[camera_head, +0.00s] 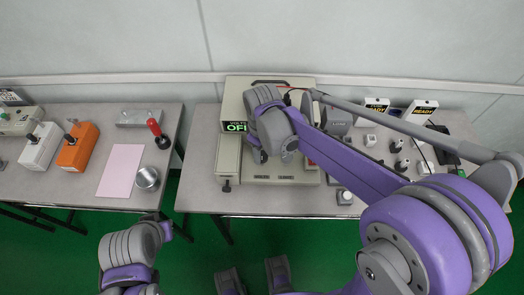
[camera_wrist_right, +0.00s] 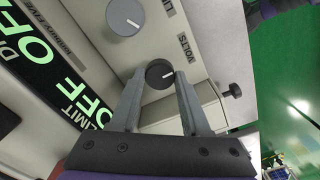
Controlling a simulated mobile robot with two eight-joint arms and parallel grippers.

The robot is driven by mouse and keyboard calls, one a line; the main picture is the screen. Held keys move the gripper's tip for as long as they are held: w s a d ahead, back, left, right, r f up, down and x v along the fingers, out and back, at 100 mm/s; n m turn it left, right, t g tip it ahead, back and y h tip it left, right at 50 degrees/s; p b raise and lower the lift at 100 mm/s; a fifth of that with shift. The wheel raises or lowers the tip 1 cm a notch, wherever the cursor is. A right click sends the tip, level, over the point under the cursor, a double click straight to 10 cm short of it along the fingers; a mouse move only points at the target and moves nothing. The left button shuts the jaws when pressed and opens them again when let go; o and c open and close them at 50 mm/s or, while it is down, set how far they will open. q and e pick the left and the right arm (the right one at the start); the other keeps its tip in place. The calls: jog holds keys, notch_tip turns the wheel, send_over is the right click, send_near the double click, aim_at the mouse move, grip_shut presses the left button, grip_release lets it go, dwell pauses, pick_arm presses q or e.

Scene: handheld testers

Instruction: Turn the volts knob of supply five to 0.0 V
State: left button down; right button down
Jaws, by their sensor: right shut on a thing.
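The supply (camera_head: 232,100) is a beige box on the right table; its green display (camera_head: 236,127) shows "OFF" in the head view. In the right wrist view, the display (camera_wrist_right: 42,75) also reads OFF, partly cut off. My right gripper (camera_wrist_right: 156,80) is shut on this knob, one finger on each side. In the head view my right gripper (camera_head: 259,155) is at the supply's front, where my arm hides the knob.
A larger grey knob (camera_wrist_right: 123,17) sits beside the volts knob, and a small black knob (camera_wrist_right: 232,90) stands to the right. Several small devices stand right of the supply. The left table holds an orange box (camera_head: 78,146), a pink sheet (camera_head: 120,170) and a red-handled lever (camera_head: 155,128).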

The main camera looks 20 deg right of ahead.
aim_at(262, 155)
dwell(0.3)
jog(key=shift+c, duration=1.9)
grip_release()
notch_tip(262, 155, up, 11)
jog(key=p, duration=0.1)
jog(key=s+d+f+m+t+p, duration=0.1)
jog(key=s+d+m+t+p, duration=0.1)
jog(key=s, duration=0.5)
jog(key=s+d+f+m+t+p, duration=0.1)
jog(key=s+d+f+m+t, duration=0.1)
jog(key=s+m, duration=0.4)
jog(key=s+d+t, duration=0.1)
jog(key=d, duration=0.1)
jog(key=shift+d+p, duration=0.35)
jog(key=shift+p, duration=0.05)
